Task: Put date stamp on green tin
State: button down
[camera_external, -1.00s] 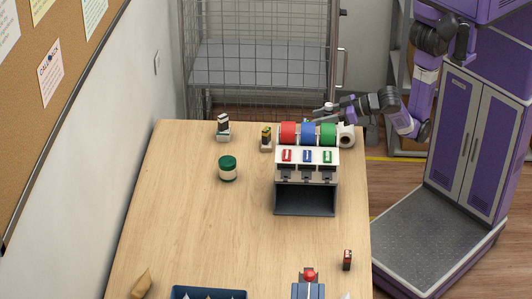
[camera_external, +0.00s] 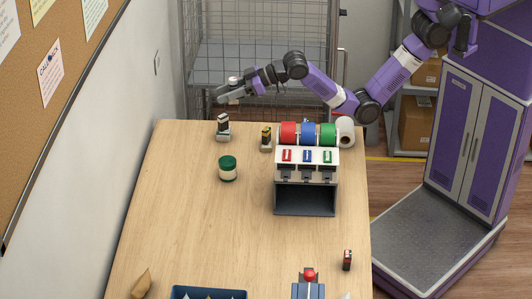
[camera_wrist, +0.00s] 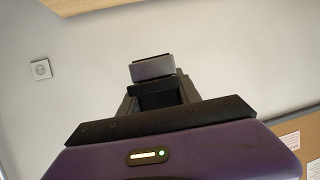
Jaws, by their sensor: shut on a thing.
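The green tin (camera_external: 228,174) stands upright on the table, a green lid on a cream body, left of the small rack. My gripper (camera_external: 224,97) is in the air beyond the table's back edge, above and behind the tin. It is shut on a small grey-and-black block (camera_wrist: 153,68), seen at the fingertips in the wrist view. I cannot tell for sure whether this block is the date stamp. The tin is outside the wrist view.
A black-and-white item (camera_external: 223,127) and a yellow-and-black item (camera_external: 266,139) stand at the table's back. The rack (camera_external: 306,178) has coloured rolls behind it. A red-and-black item (camera_external: 347,260) and a blue tray (camera_external: 208,292) are nearer the front. The table's middle left is clear.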

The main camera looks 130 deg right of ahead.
aim_at(228, 169)
jog(key=w+a+f+n+t+y, duration=0.1)
jog(key=w+n+t+y, duration=0.15)
jog(key=w, duration=0.35)
notch_tip(228, 169, down, 20)
jog(key=p, duration=0.3)
jog(key=shift+s+a+g, duration=0.15)
jog(key=shift+s+g, duration=0.05)
jog(key=shift+g, duration=0.25)
jog(key=shift+f, duration=0.1)
jog(key=shift+f, duration=0.15)
jog(key=c, duration=0.8)
grip_release()
jog(key=shift+c, duration=0.2)
